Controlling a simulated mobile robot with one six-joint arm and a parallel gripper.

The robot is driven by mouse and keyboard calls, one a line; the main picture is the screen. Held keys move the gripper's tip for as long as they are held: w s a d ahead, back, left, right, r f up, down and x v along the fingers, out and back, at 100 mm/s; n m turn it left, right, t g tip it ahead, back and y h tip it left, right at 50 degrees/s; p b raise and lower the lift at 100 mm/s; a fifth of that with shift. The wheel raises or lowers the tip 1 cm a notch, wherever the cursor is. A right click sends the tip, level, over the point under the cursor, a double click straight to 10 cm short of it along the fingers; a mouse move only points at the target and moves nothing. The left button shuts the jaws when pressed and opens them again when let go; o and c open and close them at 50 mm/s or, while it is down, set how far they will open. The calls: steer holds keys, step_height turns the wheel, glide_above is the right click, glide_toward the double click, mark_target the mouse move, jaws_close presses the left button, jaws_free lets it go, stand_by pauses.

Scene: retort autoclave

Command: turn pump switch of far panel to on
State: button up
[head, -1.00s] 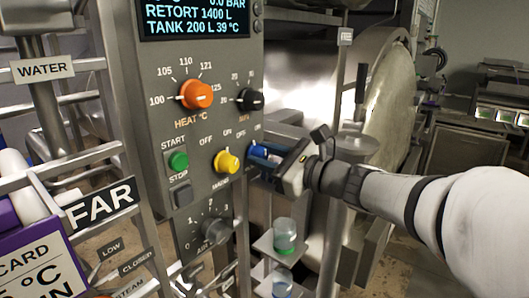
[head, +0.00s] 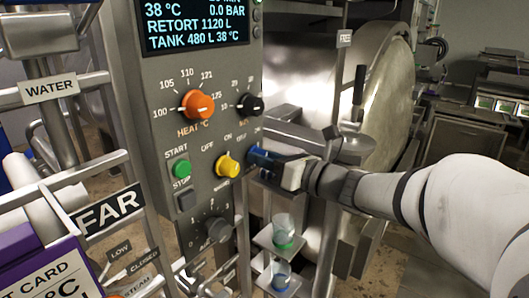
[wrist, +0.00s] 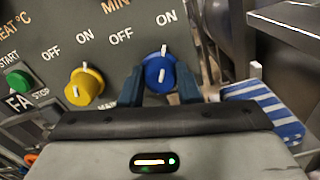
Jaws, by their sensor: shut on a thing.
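The far panel (head: 225,128) is a grey control box with a display, beside a sign reading FAR (head: 108,209). Its blue pump switch sits right of the yellow knob (head: 228,166). In the wrist view the blue switch (wrist: 160,70) is between my two fingers, under OFF and ON labels. Its white pointer mark points up, toward the ON label. My gripper (head: 262,158) is shut on the blue switch; in the head view the fingers hide most of it. The yellow knob also shows left of my fingers in the wrist view (wrist: 83,86).
The orange heat knob (head: 197,106), black knob (head: 250,104) and green start button (head: 181,169) are close by on the panel. The round retort door (head: 385,95) is to the right. Clear cups with green (head: 283,232) stand below my gripper. A blue-striped cloth (wrist: 262,108) is at right.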

stand_by(0.4)
steer(key=o, duration=1)
steer(key=b+v, duration=0.1)
steer(key=v, duration=0.7)
